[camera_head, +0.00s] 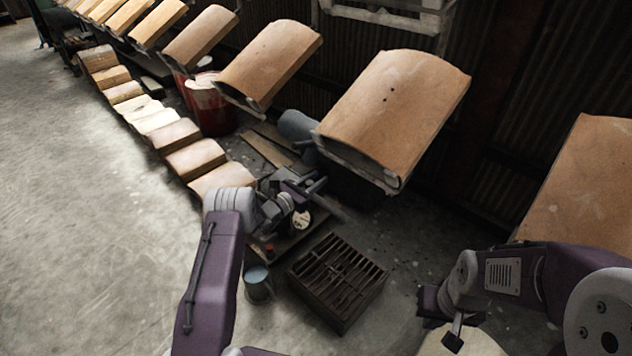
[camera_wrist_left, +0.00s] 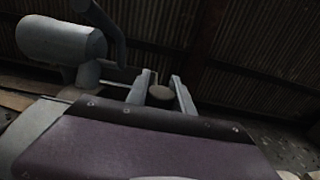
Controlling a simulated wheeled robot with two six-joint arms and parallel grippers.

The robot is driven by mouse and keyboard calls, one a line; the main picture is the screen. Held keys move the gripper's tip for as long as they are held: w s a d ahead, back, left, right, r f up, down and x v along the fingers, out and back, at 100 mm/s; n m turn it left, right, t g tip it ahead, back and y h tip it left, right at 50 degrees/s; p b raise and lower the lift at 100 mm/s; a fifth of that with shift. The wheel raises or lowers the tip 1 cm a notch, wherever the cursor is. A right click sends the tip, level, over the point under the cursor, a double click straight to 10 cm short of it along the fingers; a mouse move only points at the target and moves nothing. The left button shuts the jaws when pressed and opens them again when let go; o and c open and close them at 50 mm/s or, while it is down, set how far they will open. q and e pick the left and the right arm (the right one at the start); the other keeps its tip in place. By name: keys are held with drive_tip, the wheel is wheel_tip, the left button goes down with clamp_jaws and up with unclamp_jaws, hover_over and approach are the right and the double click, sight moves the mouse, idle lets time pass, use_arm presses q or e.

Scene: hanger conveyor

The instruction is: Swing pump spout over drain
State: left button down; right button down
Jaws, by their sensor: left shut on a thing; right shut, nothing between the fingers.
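The drain (camera_head: 337,280) is a dark slatted grate on a square box on the floor, centre of the head view. The grey pump (camera_head: 297,125) stands behind it, partly hidden by a hanging panel; its rounded grey body (camera_wrist_left: 60,40) and a dark curved pipe (camera_wrist_left: 105,22) show at upper left in the left wrist view. My left gripper (camera_head: 312,187) is among the pump parts, behind the drain. In the left wrist view its fingers (camera_wrist_left: 161,95) are shut on a small round-ended part (camera_wrist_left: 160,92); I cannot tell whether this is the spout. My right gripper (camera_head: 447,312) is shut and empty, right of the drain.
A metal bucket (camera_head: 258,284) stands left of the drain. A red drum (camera_head: 212,108) stands further back. Tan panels (camera_head: 395,110) hang in a row overhead, and several lie along the floor (camera_head: 195,157). The floor at left is clear.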

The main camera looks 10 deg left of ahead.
sight(306, 187)
use_arm(q)
drive_tip(key=shift+d, duration=0.1)
drive_tip(key=c, duration=1.1)
unclamp_jaws()
drive_tip(key=shift+w, duration=0.1)
drive_tip(key=shift+s, duration=0.2)
drive_tip(key=p+v, duration=0.4)
drive_tip(key=v, duration=0.4)
drive_tip(key=shift+w+r, duration=0.1)
drive_tip(key=shift+r, duration=0.05)
drive_tip(key=shift+s+a, duration=0.3)
drive_tip(key=shift+s, duration=0.1)
